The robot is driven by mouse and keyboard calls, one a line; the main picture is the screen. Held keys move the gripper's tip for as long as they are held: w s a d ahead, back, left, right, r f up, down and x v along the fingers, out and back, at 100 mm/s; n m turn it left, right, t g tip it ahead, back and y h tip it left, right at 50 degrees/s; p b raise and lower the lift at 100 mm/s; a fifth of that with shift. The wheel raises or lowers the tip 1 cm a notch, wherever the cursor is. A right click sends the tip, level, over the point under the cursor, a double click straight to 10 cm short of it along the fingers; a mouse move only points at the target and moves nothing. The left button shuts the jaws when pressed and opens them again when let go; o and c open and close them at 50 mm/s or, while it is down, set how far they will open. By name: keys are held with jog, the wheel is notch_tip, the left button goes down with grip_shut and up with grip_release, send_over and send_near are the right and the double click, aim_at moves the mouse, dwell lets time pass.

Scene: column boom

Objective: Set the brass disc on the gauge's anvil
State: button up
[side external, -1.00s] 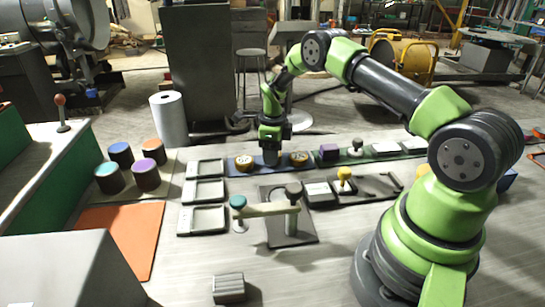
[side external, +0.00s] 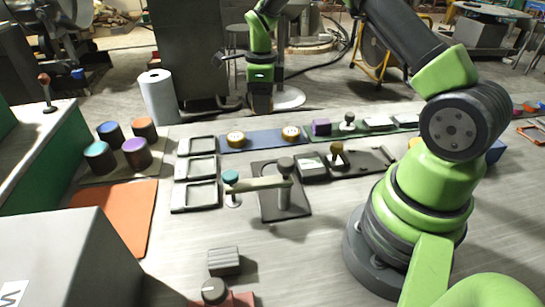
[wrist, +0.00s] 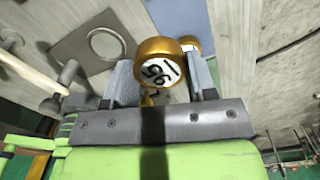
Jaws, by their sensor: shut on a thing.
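My gripper (side external: 260,106) is raised behind the blue mat. In the wrist view its two jaws (wrist: 158,78) are shut on a brass disc (wrist: 158,64) with a marked white face. In the side view the held disc cannot be made out. The gauge appears to be the dark base plate (side external: 290,208) with a post (side external: 285,166) and a pale beam reaching left to a teal knob (side external: 231,177). In the wrist view a pale round pad (wrist: 106,43), seemingly the anvil, sits bare on a dark plate.
Two gold discs (side external: 236,139) (side external: 290,133) stay on the blue mat (side external: 262,141). Several grey trays (side external: 194,196) stand left of the gauge. A grey block (side external: 224,261) lies in front.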

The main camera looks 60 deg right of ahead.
jog(key=n, duration=0.2)
send_over(275, 171)
notch_tip(275, 171, down, 9)
jog(key=shift+f, duration=0.2)
jog(key=shift+f, duration=0.1)
jog(key=o, duration=1.2)
